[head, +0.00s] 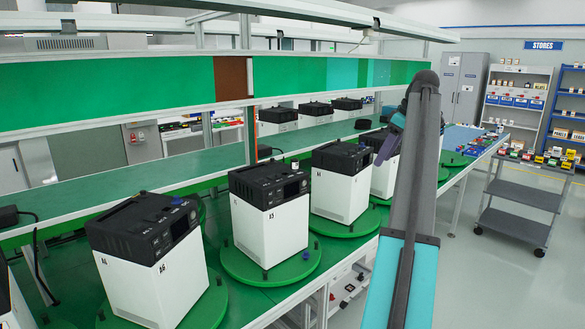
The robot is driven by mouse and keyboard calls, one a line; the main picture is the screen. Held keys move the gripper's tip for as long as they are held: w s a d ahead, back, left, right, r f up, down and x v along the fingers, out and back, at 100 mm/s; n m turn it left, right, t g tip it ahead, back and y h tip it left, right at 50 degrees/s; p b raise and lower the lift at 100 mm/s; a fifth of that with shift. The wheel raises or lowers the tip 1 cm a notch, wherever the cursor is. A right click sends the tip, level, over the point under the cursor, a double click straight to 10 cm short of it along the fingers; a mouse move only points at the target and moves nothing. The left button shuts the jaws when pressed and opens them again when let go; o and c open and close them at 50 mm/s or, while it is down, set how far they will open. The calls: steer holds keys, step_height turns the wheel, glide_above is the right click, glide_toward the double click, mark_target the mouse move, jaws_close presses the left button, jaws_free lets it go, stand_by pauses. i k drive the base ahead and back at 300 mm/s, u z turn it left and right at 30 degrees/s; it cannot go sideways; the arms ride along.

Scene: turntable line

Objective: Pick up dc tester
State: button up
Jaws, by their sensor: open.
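Several black-topped white units with front displays and knobs stand in a row on green turntables. The nearest is the A6 unit (155,265), then the A5 unit (270,215) and the A4 unit (340,180). I cannot read "dc tester" on any of them, so I cannot tell which thing is the dc tester. My gripper (387,149) is small and partly hidden behind my arm, at the far part of the row near another such unit (376,165). It is open, and I see nothing held in it.
The green turntable (235,268) under A5 has small pegs on its rim. A green shelf (110,198) runs behind the row. A grey cart (520,190) with small coloured items stands at right. Open floor lies between bench and cart.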

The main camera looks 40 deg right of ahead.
mark_target(294, 163)
steer(key=i, duration=1.25)
